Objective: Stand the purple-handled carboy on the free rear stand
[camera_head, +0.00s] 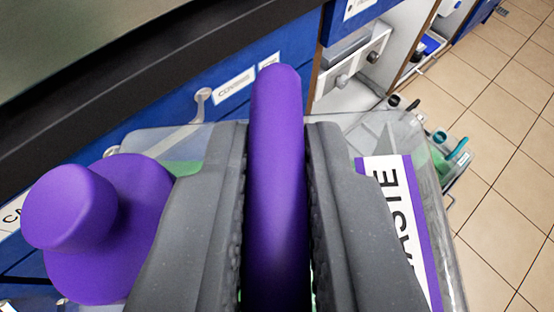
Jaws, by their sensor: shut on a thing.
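The purple-handled carboy (345,125) fills the lower middle of the view. It is a clear container with some green showing inside. Its purple handle (275,130) runs up between the two grey fingers of my gripper (278,210), which is shut on it. A purple cap (70,208) on a wider purple collar sits on the carboy to the left. A white label with a purple edge (405,215), reading "...ASTE", shows on the right. The carboy's base is hidden. I cannot make out the rear stand.
Blue cabinets (290,50) with labelled drawers and a dark bench edge (120,55) run behind the carboy at upper left. Small containers, one with green contents and a teal part (458,150), stand at the right. Bare tiled floor (505,160) lies at the far right.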

